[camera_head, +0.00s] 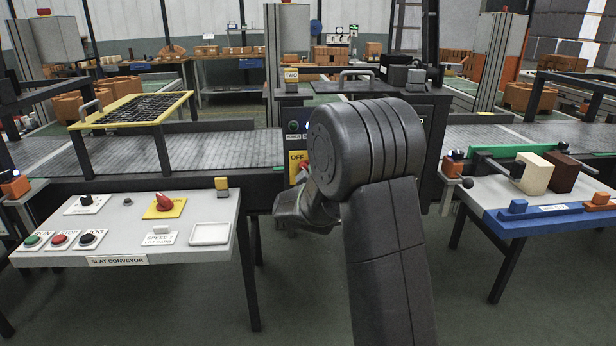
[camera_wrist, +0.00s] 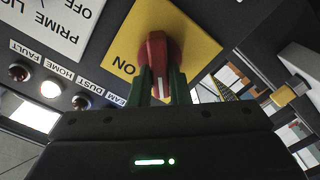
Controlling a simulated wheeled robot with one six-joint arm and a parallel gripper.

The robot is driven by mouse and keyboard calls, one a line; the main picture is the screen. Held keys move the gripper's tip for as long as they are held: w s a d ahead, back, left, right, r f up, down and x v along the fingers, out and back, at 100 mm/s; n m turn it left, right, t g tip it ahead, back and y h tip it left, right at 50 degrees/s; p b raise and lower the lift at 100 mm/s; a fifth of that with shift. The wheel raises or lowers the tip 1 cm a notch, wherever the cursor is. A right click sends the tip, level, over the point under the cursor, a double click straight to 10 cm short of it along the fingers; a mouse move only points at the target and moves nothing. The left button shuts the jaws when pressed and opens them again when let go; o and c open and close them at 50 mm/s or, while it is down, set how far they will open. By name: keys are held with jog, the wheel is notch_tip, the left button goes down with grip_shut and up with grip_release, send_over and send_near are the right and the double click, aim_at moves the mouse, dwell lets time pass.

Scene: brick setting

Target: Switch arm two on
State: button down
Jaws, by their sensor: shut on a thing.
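A red rotary knob (camera_wrist: 158,52) stands on a yellow plate (camera_wrist: 187,24) with the word ON beside it. My gripper (camera_wrist: 161,80) has its two dark green fingers closed on the sides of the knob. A white mark on the knob points down in the wrist view. In the head view the yellow plate (camera_head: 297,158) reads OFF on a dark cabinet (camera_head: 439,107) under a label TWO (camera_head: 291,75). My arm covers most of the cabinet front, and my fingertips are hidden there.
The slat conveyor panel (camera_head: 120,235) at left carries another red knob (camera_head: 165,202). A table (camera_head: 530,211) with blocks stands at right.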

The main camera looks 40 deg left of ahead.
jog(key=shift+w+d+f+m+b, duration=0.1)
jog(key=shift+m+b, duration=1.8)
jog(key=shift+m, duration=0.95)
jog(key=shift+w+d+r+m+b, duration=0.15)
jog(key=shift+m+b, duration=1.75)
jog(key=shift+m, duration=1)
jog(key=shift+w+d+f+m+b, duration=0.15)
jog(key=shift+m+b, duration=1.75)
jog(key=shift+m, duration=0.95)
jog(key=shift+s, duration=0.1)
jog(key=c, duration=1.4)
grip_release()
jog(key=shift+o, duration=0.2)
jog(key=shift+s, duration=0.1)
jog(key=p+v, duration=0.1)
jog(key=v, duration=1.2)
jog(key=shift+s+d, duration=0.2)
jog(key=shift+s, duration=0.05)
